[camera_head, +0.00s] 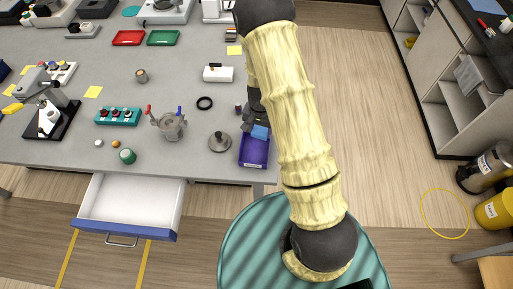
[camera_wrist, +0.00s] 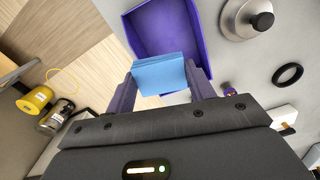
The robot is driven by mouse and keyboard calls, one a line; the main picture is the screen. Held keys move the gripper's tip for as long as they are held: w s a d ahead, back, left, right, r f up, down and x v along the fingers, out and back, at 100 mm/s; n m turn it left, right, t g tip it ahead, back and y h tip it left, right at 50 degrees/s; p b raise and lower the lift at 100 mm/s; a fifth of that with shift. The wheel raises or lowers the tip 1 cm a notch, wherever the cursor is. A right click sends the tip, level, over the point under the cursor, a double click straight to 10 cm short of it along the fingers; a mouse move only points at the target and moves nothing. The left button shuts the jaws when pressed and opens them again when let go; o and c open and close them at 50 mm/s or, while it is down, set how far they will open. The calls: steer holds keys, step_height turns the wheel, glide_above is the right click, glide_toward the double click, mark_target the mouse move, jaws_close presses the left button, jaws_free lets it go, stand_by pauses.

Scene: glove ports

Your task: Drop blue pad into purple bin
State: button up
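The blue pad (camera_wrist: 159,74) is between the two fingers of my gripper (camera_wrist: 158,82) in the wrist view, with a finger against each side. The pad also shows as a small blue patch (camera_head: 260,132) in the head view, at the far edge of the purple bin. The purple bin (camera_head: 254,153) sits near the table's front right corner. In the wrist view the bin (camera_wrist: 140,28) lies beyond the pad, which overlaps its near edge. I cannot tell the pad's height above the bin. In the head view my arm hides much of the gripper.
A grey lidded disc (camera_head: 220,141) stands just left of the bin, with a black ring (camera_head: 204,103) behind it. A white drawer (camera_head: 131,203) hangs open at the table front. A red tray (camera_head: 129,38) and a green tray (camera_head: 163,37) lie farther back.

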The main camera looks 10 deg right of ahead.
steer(key=o, duration=0.5)
steer(key=shift+r, duration=0.15)
step_height(320, 180, up, 17)
steer(key=b, duration=0.4)
steer(key=shift+r, duration=0.1)
steer(key=shift+s, duration=0.1)
stand_by(0.6)
steer(key=s+f+n+t+b, duration=0.1)
steer(key=s+n+b, duration=0.1)
steer(key=s, duration=0.2)
steer(key=s+f+n+b, duration=0.2)
steer(key=s, duration=0.3)
steer(key=s+f+n+t+b, duration=0.1)
steer(key=s+f+n, duration=0.1)
steer(key=s, duration=0.3)
steer(key=shift+n+t+b, duration=0.3)
steer(key=shift+b, duration=0.1)
